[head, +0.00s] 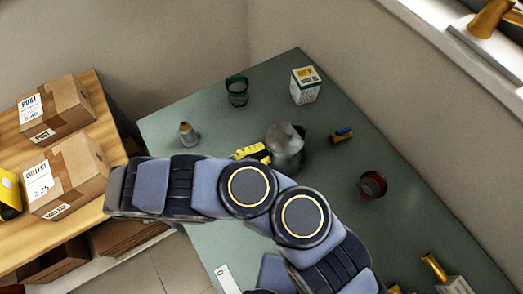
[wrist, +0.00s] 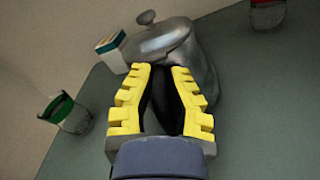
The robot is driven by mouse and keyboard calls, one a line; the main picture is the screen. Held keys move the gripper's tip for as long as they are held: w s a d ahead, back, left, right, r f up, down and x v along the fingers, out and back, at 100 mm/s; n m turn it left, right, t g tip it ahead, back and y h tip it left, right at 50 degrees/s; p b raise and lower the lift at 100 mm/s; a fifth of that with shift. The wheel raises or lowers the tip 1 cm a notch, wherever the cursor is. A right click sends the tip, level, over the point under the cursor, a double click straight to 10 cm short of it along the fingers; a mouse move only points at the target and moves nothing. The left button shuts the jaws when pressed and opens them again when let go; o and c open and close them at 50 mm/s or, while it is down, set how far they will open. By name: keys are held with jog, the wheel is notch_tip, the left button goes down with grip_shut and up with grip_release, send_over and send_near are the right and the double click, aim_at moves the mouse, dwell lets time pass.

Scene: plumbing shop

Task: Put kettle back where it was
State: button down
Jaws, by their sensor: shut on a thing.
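The grey metal kettle (head: 288,150) is at the middle of the green table (head: 215,120), behind my arm. Its body and knobbed lid also show in the wrist view (wrist: 172,42). My gripper (head: 262,153), with yellow fingers, is at the kettle's left side in the head view. In the wrist view my gripper (wrist: 160,72) is shut on the kettle's black handle (wrist: 163,100), which lies between the fingers. I cannot tell whether the kettle's base touches the table. My arm covers part of the table in front of it.
A green glass (head: 237,91) and a white box (head: 305,86) stand behind the kettle. A brass valve (head: 341,135) and red glass (head: 371,185) are to its right. A small grey and orange cone-like item (head: 188,133) is at left. Some table between them is clear.

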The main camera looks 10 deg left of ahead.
jog(key=c, duration=1.2)
grip_release()
jog(key=shift+o, duration=0.2)
jog(key=v, duration=1.2)
jog(key=shift+r, duration=0.15)
